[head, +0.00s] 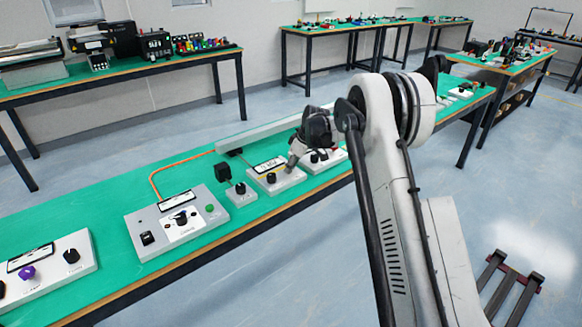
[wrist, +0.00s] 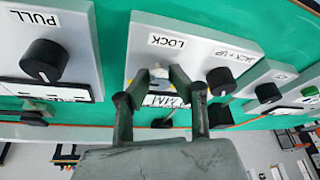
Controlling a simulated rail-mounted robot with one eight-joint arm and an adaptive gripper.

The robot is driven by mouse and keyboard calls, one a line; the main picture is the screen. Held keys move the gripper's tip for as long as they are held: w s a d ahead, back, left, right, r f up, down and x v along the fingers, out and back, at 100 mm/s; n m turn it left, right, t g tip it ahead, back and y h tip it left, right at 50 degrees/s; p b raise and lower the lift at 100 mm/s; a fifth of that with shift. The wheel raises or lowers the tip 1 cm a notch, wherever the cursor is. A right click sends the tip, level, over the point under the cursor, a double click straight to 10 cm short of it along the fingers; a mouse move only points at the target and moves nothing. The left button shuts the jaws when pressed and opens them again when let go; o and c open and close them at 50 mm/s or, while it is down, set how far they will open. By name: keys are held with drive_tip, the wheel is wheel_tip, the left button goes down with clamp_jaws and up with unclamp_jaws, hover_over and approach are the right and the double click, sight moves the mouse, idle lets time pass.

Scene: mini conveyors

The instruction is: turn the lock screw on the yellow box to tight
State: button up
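In the wrist view, the box panel (wrist: 142,40) with the LOCK label is pale grey; I see no clear yellow body. A small pale grey piece, perhaps the lock screw (wrist: 160,73), shows just below the label. My gripper (wrist: 162,78) has its two dark fingertips on either side of it, with a gap between them. Whether they touch it is unclear, and its turn position is hidden. A black knob (wrist: 221,80) sits right of the fingers, by the JACK + UP label. In the head view, my gripper (head: 291,163) is at the box (head: 268,188), which has a thin yellow strip.
In the wrist view, a panel with a black PULL knob (wrist: 44,60) stands left, and another knobbed box (wrist: 268,92) right. In the head view, a grey box (head: 146,222) with an orange cable stands left on the green bench (head: 60,215).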

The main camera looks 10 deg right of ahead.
drive_tip(key=shift+m, duration=0.3)
clamp_jaws()
drive_tip(key=m+t+h+b, duration=0.1)
drive_tip(key=m, duration=0.2)
drive_tip(key=shift+m+b, duration=0.3)
drive_tip(key=shift+b, duration=0.05)
drive_tip(key=m+h, duration=0.1)
drive_tip(key=m, duration=0.1)
drive_tip(key=m+h+b, duration=0.1)
drive_tip(key=m, duration=0.1)
drive_tip(key=shift+m+t, duration=0.3)
drive_tip(key=m+h+b, duration=0.1)
drive_tip(key=m, duration=0.3)
drive_tip(key=shift+h, duration=0.3)
drive_tip(key=shift+m+g+h, duration=0.3)
drive_tip(key=shift+m+h, duration=0.15)
drive_tip(key=shift+m, duration=0.9)
drive_tip(key=shift+m+g+h, duration=0.3)
drive_tip(key=shift+m+h, duration=0.15)
drive_tip(key=shift+m, duration=0.9)
drive_tip(key=o, duration=0.9)
unclamp_jaws()
